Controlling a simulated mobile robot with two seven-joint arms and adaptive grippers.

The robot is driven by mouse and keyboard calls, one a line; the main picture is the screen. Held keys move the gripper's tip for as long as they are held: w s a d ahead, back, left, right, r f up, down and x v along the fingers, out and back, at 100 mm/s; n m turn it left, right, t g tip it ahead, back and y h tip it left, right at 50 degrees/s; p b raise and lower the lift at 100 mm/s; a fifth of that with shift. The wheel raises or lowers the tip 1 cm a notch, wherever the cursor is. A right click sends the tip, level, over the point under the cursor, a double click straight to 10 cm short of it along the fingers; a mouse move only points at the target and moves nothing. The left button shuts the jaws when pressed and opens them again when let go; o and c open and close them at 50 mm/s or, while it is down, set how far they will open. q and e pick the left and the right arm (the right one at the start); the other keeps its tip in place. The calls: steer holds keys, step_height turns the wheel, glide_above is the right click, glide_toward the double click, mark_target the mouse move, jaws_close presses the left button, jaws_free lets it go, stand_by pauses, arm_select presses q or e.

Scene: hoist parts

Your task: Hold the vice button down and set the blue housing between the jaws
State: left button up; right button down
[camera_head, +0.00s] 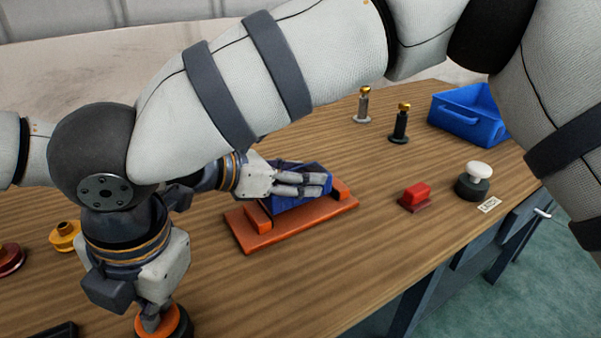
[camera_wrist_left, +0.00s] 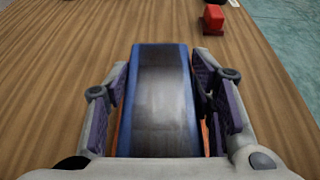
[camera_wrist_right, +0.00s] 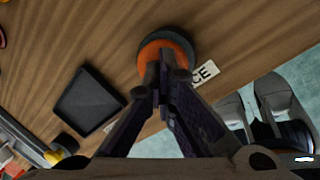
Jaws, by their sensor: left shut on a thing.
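The blue housing (camera_head: 298,205) is between the two jaws of the orange vice (camera_head: 290,234). My left gripper (camera_head: 318,185) is shut on it, with one finger along each long side. The left wrist view shows its grey top and blue edges (camera_wrist_left: 165,100) between the fingers, with slivers of orange beside it. I cannot tell if it rests on the vice bed. My right gripper (camera_wrist_right: 163,88) is shut, pointing down, its tips on the orange vice button (camera_wrist_right: 180,48) with a dark base. How far the button is pressed is hidden.
A red block (camera_head: 415,196) and a white-topped button (camera_head: 477,175) with a label stand right of the vice. Two brass-topped posts (camera_head: 400,124) and a blue bin (camera_head: 468,115) are behind. A black tray (camera_wrist_right: 88,100) and yellow part (camera_head: 65,236) lie left.

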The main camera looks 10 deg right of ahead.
arm_select(q)
steer(key=shift+f, duration=1.15)
arm_select(e)
steer(key=shift+f, duration=0.1)
arm_select(q)
steer(key=shift+f, duration=0.2)
steer(key=o, duration=1.6)
steer(key=shift+o, duration=0.2)
steer(key=shift+f, duration=0.1)
